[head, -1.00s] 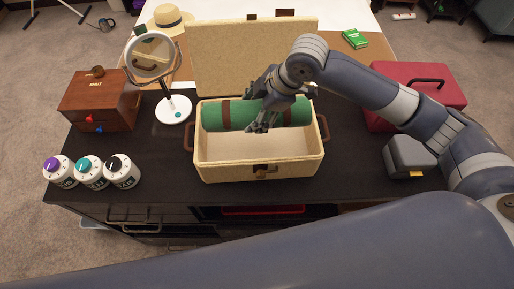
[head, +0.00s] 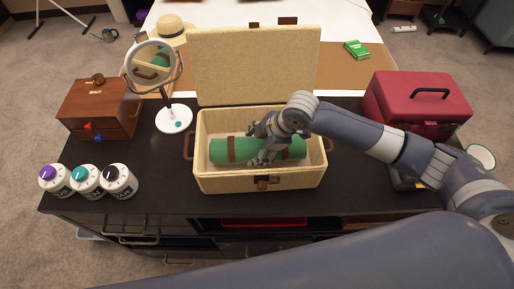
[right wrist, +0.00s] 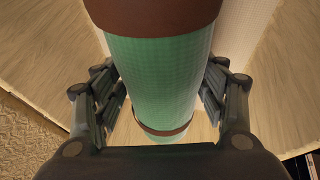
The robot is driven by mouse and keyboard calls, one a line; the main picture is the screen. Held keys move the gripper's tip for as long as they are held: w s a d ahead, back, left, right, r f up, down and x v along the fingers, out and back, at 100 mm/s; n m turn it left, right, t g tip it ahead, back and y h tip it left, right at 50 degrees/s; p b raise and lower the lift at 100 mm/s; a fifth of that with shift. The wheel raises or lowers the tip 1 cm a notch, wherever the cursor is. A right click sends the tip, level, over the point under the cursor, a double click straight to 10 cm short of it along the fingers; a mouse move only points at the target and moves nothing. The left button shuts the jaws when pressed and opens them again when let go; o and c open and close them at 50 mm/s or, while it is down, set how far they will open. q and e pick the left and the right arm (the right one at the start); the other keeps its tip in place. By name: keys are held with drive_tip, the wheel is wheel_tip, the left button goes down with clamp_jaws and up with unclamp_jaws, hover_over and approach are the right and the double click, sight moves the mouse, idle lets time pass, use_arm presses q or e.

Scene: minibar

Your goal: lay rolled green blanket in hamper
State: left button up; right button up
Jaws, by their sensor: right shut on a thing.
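The rolled green blanket (head: 229,150) with brown straps lies level inside the open cream hamper (head: 258,182), low between its walls. My right gripper (head: 262,156) reaches in from above and is shut on the blanket near its middle. In the right wrist view the green blanket (right wrist: 160,75) runs between the two fingers of my right gripper (right wrist: 160,105), with a finger against each side. The hamper floor shows beneath it. I cannot tell whether the blanket touches the floor. My left gripper is not in view.
The hamper's lid (head: 255,65) stands open behind it. A round mirror (head: 155,65) and a wooden box (head: 100,108) stand to the left. Three white canisters (head: 88,180) are at front left. A red case (head: 418,100) is at the right, under my arm's reach.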

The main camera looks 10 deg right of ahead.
drive_tip(key=shift+f, duration=0.75)
drive_tip(key=shift+f, duration=0.1)
drive_tip(key=o, duration=1.3)
drive_tip(key=shift+c, duration=0.2)
drive_tip(key=v, duration=1.2)
